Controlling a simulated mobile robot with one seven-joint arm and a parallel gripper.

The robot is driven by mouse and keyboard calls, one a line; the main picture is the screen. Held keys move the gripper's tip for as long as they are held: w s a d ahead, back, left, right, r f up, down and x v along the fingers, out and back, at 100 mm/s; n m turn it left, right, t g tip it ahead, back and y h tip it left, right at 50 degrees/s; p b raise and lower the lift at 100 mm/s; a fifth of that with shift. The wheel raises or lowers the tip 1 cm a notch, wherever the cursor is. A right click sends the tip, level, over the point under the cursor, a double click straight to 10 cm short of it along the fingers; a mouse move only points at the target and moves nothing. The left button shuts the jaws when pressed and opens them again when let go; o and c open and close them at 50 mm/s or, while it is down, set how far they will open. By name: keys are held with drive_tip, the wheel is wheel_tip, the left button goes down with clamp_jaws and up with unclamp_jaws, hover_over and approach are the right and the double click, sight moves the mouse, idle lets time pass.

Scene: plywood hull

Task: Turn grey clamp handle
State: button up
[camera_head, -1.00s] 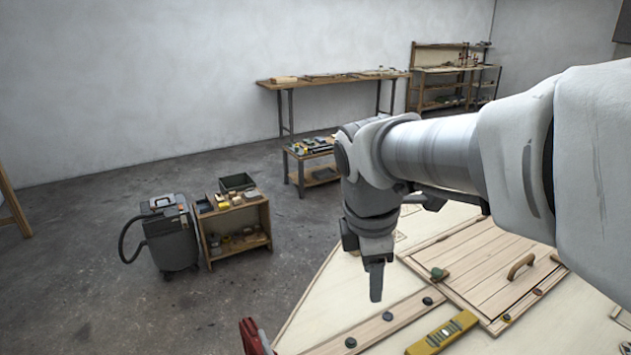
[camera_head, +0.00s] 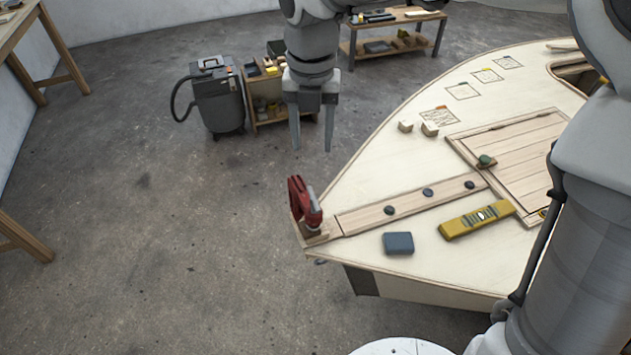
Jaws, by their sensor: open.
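A red clamp (camera_head: 299,205) stands upright at the pointed tip of the plywood hull (camera_head: 375,160). Its grey handle (camera_head: 313,197) shows as a small bar on the clamp's right side. My gripper (camera_head: 312,150) points down with two dark fingers apart and nothing between them. In the picture it hangs just above the clamp, apart from it. How far it is from the clamp in depth I cannot tell.
A wooden strip with dark knobs (camera_head: 428,193) runs from the clamp toward a slatted hatch (camera_head: 520,150). A vacuum (camera_head: 215,97) stands on the floor behind.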

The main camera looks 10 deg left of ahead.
sight(313, 196)
wheel_tip(313, 196, down, 15)
drive_tip(key=shift+b, duration=1.15)
clamp_jaws()
